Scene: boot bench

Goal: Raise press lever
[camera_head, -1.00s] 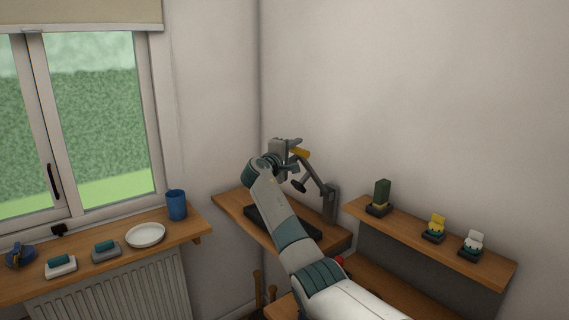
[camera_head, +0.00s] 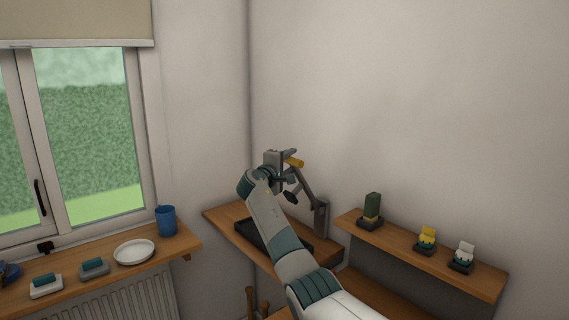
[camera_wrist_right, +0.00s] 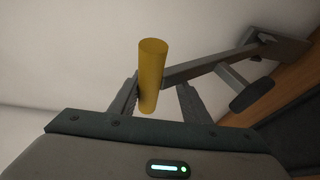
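The press lever is a grey arm (camera_head: 308,189) with a yellow handle (camera_head: 294,162), slanting up and left from a grey post (camera_head: 321,218). A dark round pad (camera_head: 291,197) hangs from its arm. My right gripper (camera_head: 286,160) is at the handle end, partly covering it. In the right wrist view the yellow handle (camera_wrist_right: 151,75) stands between the two fingers (camera_wrist_right: 158,95). My left gripper is not in view.
A black tray (camera_head: 246,231) lies on the wooden corner shelf (camera_head: 215,213). The window sill holds a blue cup (camera_head: 166,221) and a white plate (camera_head: 134,252). Space above the lever is clear.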

